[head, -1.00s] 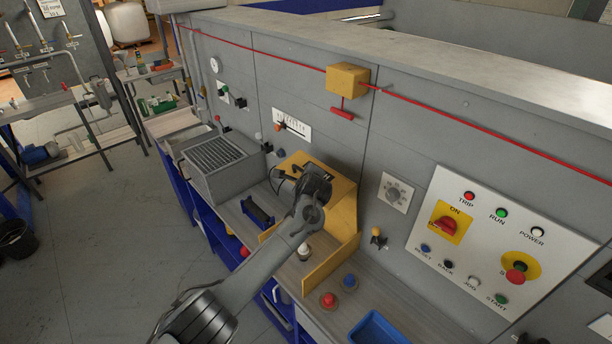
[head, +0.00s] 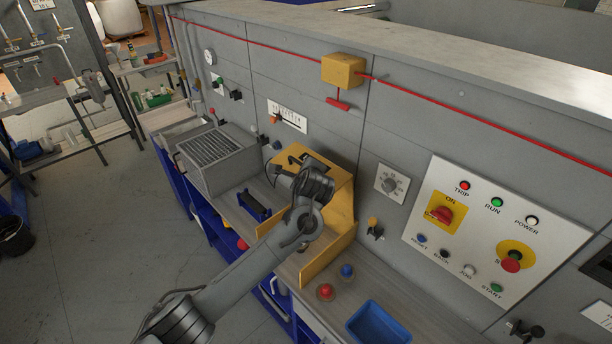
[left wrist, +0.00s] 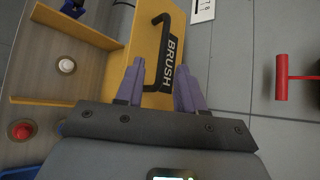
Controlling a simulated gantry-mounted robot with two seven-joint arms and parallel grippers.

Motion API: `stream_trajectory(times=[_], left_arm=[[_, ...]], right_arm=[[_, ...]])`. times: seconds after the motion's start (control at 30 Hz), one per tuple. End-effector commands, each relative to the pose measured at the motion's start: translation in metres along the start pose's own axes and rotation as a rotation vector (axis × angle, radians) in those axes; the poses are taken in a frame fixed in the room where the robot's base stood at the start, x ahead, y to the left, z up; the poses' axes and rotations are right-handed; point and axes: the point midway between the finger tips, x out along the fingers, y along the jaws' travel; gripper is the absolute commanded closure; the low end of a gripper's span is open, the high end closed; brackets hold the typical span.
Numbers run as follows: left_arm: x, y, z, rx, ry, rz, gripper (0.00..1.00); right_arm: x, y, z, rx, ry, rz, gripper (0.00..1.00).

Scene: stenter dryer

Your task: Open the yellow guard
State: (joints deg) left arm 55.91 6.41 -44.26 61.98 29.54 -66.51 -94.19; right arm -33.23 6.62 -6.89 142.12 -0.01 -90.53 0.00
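The yellow guard (head: 340,212) stands on the bench against the grey machine wall. In the left wrist view, its yellow face (left wrist: 148,42) carries the word BRUSH and a black bar handle (left wrist: 163,55). Yellow side plates (left wrist: 75,27) flank a white knob (left wrist: 66,66). My left gripper (left wrist: 160,78) is open, its two purple-grey fingers apart at the handle's lower end, one on either side of it. I cannot tell whether they touch it. In the head view my left arm hides the fingers and part of the guard. My right gripper is not in view.
A grey slatted box (head: 218,160) stands left of the guard. Red (head: 326,291) and blue (head: 347,271) buttons and a blue tray (head: 378,324) are at its right. A yellow box (head: 343,71) with a red pull handle (left wrist: 283,77) hangs above; a control panel (head: 490,225) is at right.

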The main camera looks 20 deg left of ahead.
Motion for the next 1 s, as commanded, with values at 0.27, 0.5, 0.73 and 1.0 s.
stream_trajectory(times=[0.27,0.5,0.73,1.0], left_arm=[[-0.031,0.001,0.000,0.001,0.000,0.000,0.62],[-0.041,0.002,-0.001,0.001,0.001,0.003,0.62],[-0.042,0.002,-0.001,0.001,0.001,0.003,0.62],[-0.040,0.006,-0.003,0.004,0.004,0.010,0.62]], right_arm=[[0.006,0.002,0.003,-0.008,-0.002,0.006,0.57],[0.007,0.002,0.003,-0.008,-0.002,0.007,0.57],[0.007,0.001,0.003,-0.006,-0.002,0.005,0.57],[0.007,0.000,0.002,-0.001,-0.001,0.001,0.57]])
